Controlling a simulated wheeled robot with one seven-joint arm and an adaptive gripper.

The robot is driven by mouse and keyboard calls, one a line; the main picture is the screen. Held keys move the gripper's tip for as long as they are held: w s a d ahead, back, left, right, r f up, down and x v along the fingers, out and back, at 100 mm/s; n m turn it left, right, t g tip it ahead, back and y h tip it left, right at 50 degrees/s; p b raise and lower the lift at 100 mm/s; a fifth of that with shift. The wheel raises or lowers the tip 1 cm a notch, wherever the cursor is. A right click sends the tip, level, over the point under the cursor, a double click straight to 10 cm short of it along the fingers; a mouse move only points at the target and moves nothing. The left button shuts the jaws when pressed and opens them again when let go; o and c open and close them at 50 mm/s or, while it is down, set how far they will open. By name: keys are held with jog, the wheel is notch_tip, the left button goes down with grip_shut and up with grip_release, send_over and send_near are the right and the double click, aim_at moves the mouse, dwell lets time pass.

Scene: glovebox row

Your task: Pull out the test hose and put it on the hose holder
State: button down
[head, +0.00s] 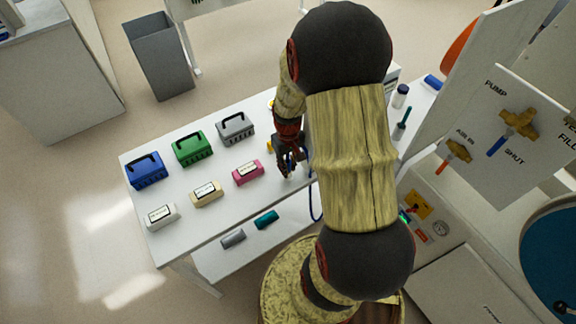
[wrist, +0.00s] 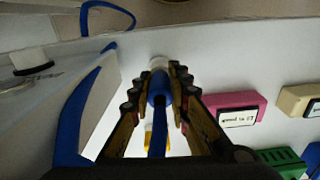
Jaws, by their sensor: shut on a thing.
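The test hose is blue. In the wrist view its end piece (wrist: 158,90) lies between the fingertips of my gripper (wrist: 160,82), which is shut on it. A pale tip shows just beyond the fingers. More blue hose (wrist: 75,120) runs along the left of the wrist view and curves at the top. In the head view my gripper (head: 289,168) is over the white table, and a strand of hose (head: 312,205) hangs past the table's front edge. A small yellow part (wrist: 148,137) shows behind the fingers; I cannot tell whether it belongs to the hose holder.
The white table (head: 180,225) carries a pink block (head: 248,172), a beige block (head: 206,194), a white block (head: 160,215), and green (head: 193,148), blue (head: 146,170) and grey (head: 235,127) handled cases. A valve panel (head: 505,120) stands right. My arm hides part of the table.

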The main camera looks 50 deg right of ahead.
jog(key=shift+f, duration=0.4)
jog(key=c, duration=1.6)
grip_release()
notch_tip(320, 180, up, 12)
jog(key=s+a+r+n+t, duration=0.1)
jog(key=s+a+r+t, duration=0.1)
jog(key=a+r, duration=0.4)
jog(key=s+a+r+n+t+b, duration=0.1)
jog(key=s+a+r, duration=0.2)
jog(key=a+r, duration=0.3)
jog(key=s+a+r+n+t, duration=0.1)
jog(key=s+a+r+t, duration=0.1)
jog(key=a+r, duration=0.4)
jog(key=shift+s+a+r+t, duration=0.1)
jog(key=shift+a+t, duration=0.05)
jog(key=shift+a, duration=1.05)
jog(key=shift+s+a+r+t, duration=0.1)
jog(key=shift+a+t, duration=0.05)
jog(key=shift+a, duration=1)
